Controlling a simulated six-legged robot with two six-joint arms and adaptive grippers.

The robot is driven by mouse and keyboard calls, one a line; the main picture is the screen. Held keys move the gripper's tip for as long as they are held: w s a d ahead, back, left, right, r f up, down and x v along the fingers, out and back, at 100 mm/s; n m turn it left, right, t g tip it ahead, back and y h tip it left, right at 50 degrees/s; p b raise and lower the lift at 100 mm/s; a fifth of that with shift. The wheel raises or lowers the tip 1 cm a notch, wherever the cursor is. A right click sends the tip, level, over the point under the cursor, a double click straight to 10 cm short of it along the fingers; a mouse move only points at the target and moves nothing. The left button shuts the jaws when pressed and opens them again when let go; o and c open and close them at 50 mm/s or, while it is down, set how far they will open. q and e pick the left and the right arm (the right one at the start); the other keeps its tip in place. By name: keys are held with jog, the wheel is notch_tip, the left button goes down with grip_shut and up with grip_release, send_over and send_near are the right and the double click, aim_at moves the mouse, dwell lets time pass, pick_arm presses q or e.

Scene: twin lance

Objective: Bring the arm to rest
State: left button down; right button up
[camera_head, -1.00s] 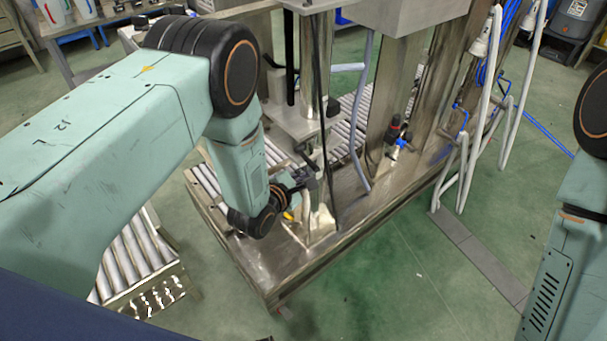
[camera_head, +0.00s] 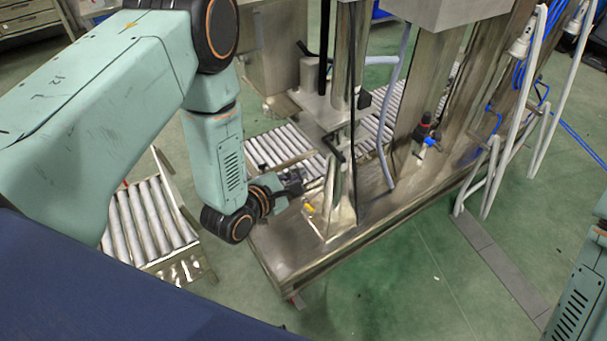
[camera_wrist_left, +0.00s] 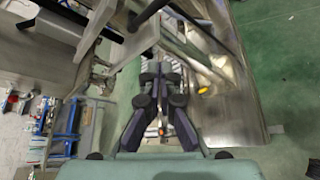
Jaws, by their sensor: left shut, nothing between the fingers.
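My left arm comes in from the left in the head view and bends down at the elbow. Its gripper (camera_head: 292,182) points right, above the steel machine base (camera_head: 285,245) and just left of an upright steel post. In the left wrist view the dark fingers of my left gripper (camera_wrist_left: 160,72) are together, with nothing between them. Rollers show beneath and beyond the fingers. My right arm shows only in part at the right edge of the head view, and its gripper is out of frame.
A roller conveyor (camera_head: 150,218) stands left of the machine, and another roller section (camera_head: 280,145) runs behind the gripper. Steel columns (camera_head: 420,90) and white pipes (camera_head: 505,150) rise to the right. A yellow part (camera_head: 309,207) sits near the gripper. Green floor is open in front.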

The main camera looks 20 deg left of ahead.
pick_arm(q)
jog(key=shift+s, duration=0.1)
dwell(0.4)
jog(key=s+a+f+m+g+y, duration=0.2)
jog(key=s+f+m+g, duration=0.65)
jog(key=s+m, duration=0.6)
jog(key=s+f+m+g+b, duration=0.1)
jog(key=s+m, duration=0.3)
jog(key=s, duration=0.5)
jog(key=s+a+f+m+g+y+b, duration=0.1)
jog(key=s+m+g, duration=0.3)
jog(key=s, duration=0.6)
jog(key=shift+a+f+y+b, duration=0.3)
jog(key=shift+f+b, duration=0.35)
jog(key=shift+f, duration=0.2)
